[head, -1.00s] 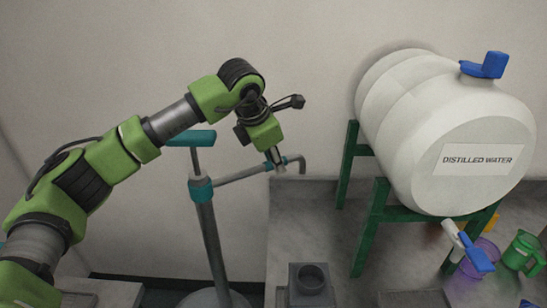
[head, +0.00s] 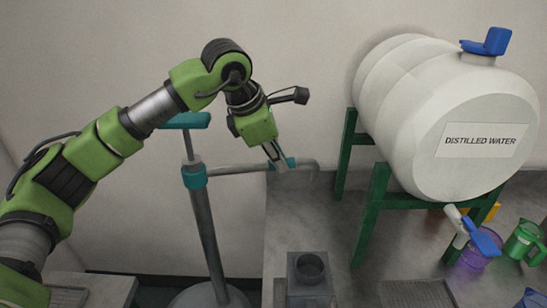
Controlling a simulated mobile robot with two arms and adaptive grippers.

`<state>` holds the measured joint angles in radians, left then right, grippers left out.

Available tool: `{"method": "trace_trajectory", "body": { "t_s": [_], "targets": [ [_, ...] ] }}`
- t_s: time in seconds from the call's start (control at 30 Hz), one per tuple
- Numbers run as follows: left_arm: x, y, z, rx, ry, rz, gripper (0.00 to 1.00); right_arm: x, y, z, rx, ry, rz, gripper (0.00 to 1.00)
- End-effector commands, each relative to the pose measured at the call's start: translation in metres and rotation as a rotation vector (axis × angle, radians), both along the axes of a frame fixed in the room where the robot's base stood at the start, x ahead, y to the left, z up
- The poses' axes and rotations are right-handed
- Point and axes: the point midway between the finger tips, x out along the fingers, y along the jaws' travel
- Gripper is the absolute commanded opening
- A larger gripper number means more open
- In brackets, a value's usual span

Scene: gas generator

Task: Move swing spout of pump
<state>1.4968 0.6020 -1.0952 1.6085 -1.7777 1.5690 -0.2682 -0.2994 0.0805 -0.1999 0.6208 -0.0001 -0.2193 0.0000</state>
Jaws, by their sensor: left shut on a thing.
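The hand pump stands at the centre left, a grey column (head: 208,240) with a teal collar and a teal handle (head: 186,120) on top. Its swing spout (head: 240,168) runs from the collar to the right and bends down at its tip (head: 315,168). The fingers partly hide that section. My right gripper is not in view.
A white distilled water barrel (head: 425,120) with a blue tap lies on a green stand (head: 372,215) at the right. A grey square container (head: 309,278) with a round opening sits on the counter (head: 345,240). Purple and green (head: 523,240) vessels stand below the barrel.

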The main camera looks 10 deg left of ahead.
Motion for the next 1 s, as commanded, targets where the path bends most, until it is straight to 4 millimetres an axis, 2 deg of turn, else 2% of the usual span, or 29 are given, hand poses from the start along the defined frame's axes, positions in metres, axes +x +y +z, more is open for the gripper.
{"method": "trace_trajectory", "body": {
  "t_s": [0.03,0.1,0.5,0.8,1.0],
  "targets": [
    [-0.008,-0.003,-0.005,-0.002,-0.003,-0.046,0.00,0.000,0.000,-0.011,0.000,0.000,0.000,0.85],
    [-0.020,-0.007,-0.005,-0.002,-0.003,-0.112,0.00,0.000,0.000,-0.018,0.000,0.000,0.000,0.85],
    [-0.083,-0.012,-0.002,-0.003,-0.002,-0.456,0.00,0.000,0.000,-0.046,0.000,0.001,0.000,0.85],
    [-0.111,-0.008,-0.001,-0.002,0.000,-0.613,0.00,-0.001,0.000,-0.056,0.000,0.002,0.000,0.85],
    [-0.119,-0.006,0.000,-0.003,-0.001,-0.660,0.00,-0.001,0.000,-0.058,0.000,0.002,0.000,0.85]
  ]
}}
